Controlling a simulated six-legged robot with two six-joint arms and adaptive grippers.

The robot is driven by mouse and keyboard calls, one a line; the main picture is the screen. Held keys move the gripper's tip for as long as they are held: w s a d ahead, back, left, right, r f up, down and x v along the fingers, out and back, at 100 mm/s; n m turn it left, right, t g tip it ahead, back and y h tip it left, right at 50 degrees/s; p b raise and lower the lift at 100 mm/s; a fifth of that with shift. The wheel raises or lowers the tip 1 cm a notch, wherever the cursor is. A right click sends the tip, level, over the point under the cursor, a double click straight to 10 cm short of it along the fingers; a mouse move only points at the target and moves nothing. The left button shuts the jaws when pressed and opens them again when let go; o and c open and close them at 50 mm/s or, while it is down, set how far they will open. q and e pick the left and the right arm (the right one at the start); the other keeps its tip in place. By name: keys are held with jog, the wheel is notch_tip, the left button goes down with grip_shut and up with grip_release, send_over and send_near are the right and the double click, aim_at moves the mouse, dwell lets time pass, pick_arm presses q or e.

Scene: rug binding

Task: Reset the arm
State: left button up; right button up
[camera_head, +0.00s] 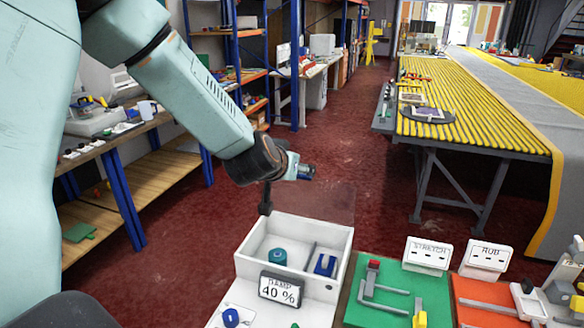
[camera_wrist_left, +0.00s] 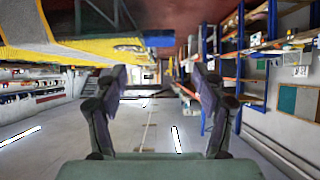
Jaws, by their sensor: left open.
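My left arm comes in from the left in the head view. My left gripper (camera_wrist_left: 159,76) shows in the wrist view with its two dark fingers wide apart and nothing between them. In the head view its end hangs in the air above the back edge of a white divided box (camera_head: 343,262), apart from it. The wrist view shows the room upside down, with no work object near the fingers. My right gripper is in neither view.
The box holds a teal part (camera_head: 277,257) and a blue part (camera_head: 325,265); a "DAMP 40 %" sign (camera_head: 280,290) stands in front. A green board (camera_head: 402,279) and a red board (camera_head: 475,293) lie to the right.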

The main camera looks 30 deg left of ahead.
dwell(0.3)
pick_arm(q)
jog(key=s+d+f+g, duration=0.2)
jog(key=s+d+f, duration=0.1)
jog(key=s+f, duration=0.5)
jog(key=s+d+f+m+g+h, duration=0.1)
jog(key=s+d+f+g, duration=0.2)
jog(key=s+f, duration=0.5)
jog(key=s+d+f+m+g+h, duration=0.1)
jog(key=s+d+f, duration=0.3)
jog(key=s+f, duration=0.4)
jog(key=shift+s+d+f+g, duration=0.2)
jog(key=shift+f+g, duration=0.25)
jog(key=shift+f, duration=0.45)
jog(key=shift+s+d+f+g, duration=0.1)
jog(key=shift+s+f+g, duration=0.1)
jog(key=shift+f+g, duration=0.45)
jog(key=s+d+f+g, duration=0.1)
jog(key=s+f+g, duration=0.1)
jog(key=s, duration=0.5)
jog(key=s+d+f+g, duration=0.1)
jog(key=s+d+f, duration=0.1)
jog(key=s, duration=0.6)
notch_tip(320, 180, down, 21)
jog(key=b, duration=2)
jog(key=shift+s+a+r+h, duration=0.15)
jog(key=shift+h, duration=0.25)
